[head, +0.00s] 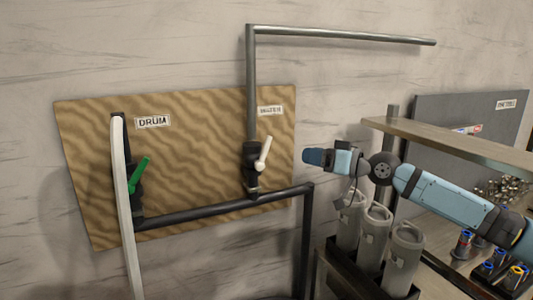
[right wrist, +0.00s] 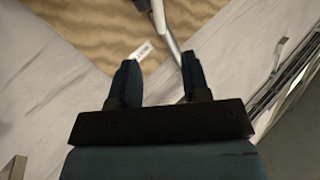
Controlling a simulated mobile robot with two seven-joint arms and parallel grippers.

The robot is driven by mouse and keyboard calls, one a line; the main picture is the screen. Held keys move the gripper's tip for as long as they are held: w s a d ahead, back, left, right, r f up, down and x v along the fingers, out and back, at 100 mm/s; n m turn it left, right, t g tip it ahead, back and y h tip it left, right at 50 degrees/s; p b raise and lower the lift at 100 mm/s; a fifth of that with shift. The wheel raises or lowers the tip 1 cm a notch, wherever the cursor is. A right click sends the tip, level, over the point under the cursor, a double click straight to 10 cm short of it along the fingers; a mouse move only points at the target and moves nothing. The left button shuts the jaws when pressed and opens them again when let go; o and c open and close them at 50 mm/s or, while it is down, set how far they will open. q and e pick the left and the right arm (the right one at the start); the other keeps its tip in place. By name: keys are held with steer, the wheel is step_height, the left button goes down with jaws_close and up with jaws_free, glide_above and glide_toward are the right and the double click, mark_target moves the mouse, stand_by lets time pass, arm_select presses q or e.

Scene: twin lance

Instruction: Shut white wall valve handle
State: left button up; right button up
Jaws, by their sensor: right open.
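The white valve handle (head: 263,153) is on a dark valve body (head: 251,168) at the right side of the brown wall board. It tilts, with its upper end leaning right of the vertical pipe. My right gripper (head: 314,157) is to the right of the handle, apart from it, its fingers pointing left in the head view. In the right wrist view the two dark fingers (right wrist: 160,78) are spread with nothing between them. A pale piece at that view's top edge, beside a dark part, looks like the handle, partly cut off. My left gripper is not seen.
A green handle (head: 139,173) and a pale hose (head: 123,200) are at the board's left, by the DRUM label (head: 153,121). A grey pipe (head: 251,80) rises from the white-handled valve. Grey canisters (head: 374,238) and a shelf (head: 450,143) stand at right.

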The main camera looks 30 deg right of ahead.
mark_target(266, 154)
steer(key=p+x, duration=0.2)
steer(key=x, duration=0.5)
steer(key=p+x, duration=0.3)
steer(key=x, duration=0.4)
steer(key=shift+d+r, duration=0.2)
jaws_close()
